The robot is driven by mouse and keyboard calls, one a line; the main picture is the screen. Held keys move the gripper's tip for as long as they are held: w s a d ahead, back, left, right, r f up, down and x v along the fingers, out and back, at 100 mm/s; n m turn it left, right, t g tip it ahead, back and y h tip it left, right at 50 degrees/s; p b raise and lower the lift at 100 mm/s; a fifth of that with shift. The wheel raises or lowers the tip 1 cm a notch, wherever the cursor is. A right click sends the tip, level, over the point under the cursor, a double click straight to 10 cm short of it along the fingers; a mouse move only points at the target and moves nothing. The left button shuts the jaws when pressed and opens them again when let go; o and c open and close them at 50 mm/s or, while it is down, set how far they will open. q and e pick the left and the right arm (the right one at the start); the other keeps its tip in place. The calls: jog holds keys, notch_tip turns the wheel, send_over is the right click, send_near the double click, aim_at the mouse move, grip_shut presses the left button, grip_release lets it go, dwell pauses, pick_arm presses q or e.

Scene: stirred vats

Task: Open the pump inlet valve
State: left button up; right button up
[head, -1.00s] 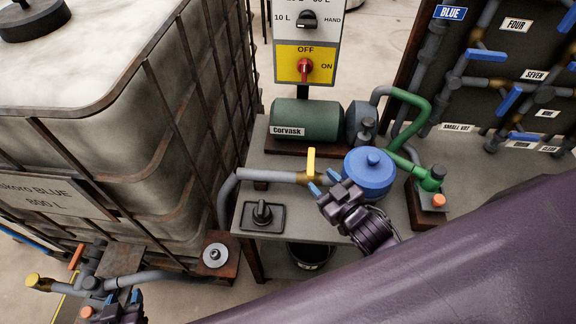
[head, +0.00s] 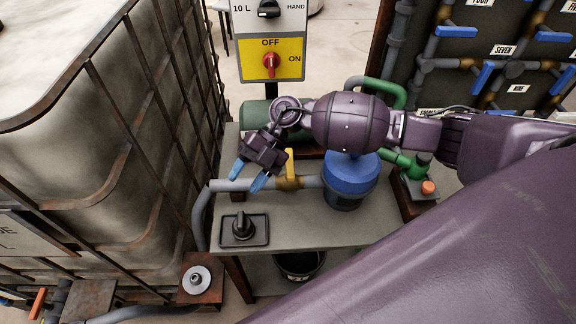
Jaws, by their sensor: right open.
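A valve with a yellow lever (head: 290,164) and a brass body (head: 289,183) sits in the grey pipe (head: 238,185) that runs to the blue-lidded pot (head: 350,174) by the pump. In the head view the lever stands across the line of the pipe. My right gripper (head: 249,177) is open, its blue fingertips pointing down-left above the pipe, left of the lever and apart from it. My right arm hides much of the green pump (head: 257,115). My left gripper is out of view.
A black knob on a plate (head: 240,230) sits at the bench front left. A control box (head: 271,60) with a red switch stands behind. A large caged tank (head: 100,130) fills the left. Green pipe and an orange button (head: 428,187) are at right.

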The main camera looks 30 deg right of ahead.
aim_at(290, 160)
jog(key=w+d+h, duration=0.2)
jog(key=d+h, duration=0.1)
jog(key=d, duration=0.1)
jog(key=w+d+h+b, duration=0.1)
jog(key=w+d+h, duration=0.1)
jog(key=d, duration=0.3)
jog(key=w+d+h, duration=0.2)
jog(key=d+h, duration=0.2)
jog(key=d, duration=0.1)
jog(key=shift+w+m+b, duration=0.15)
jog(key=shift+m+b, duration=0.15)
jog(key=shift+b, duration=0.05)
jog(key=x, duration=0.6)
jog(key=shift+a+f, duration=0.15)
jog(key=shift+f, duration=0.1)
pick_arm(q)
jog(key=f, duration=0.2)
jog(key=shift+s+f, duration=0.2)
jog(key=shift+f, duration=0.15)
pick_arm(e)
jog(key=shift+s+f, duration=0.35)
jog(key=shift+f, duration=0.05)
grip_shut()
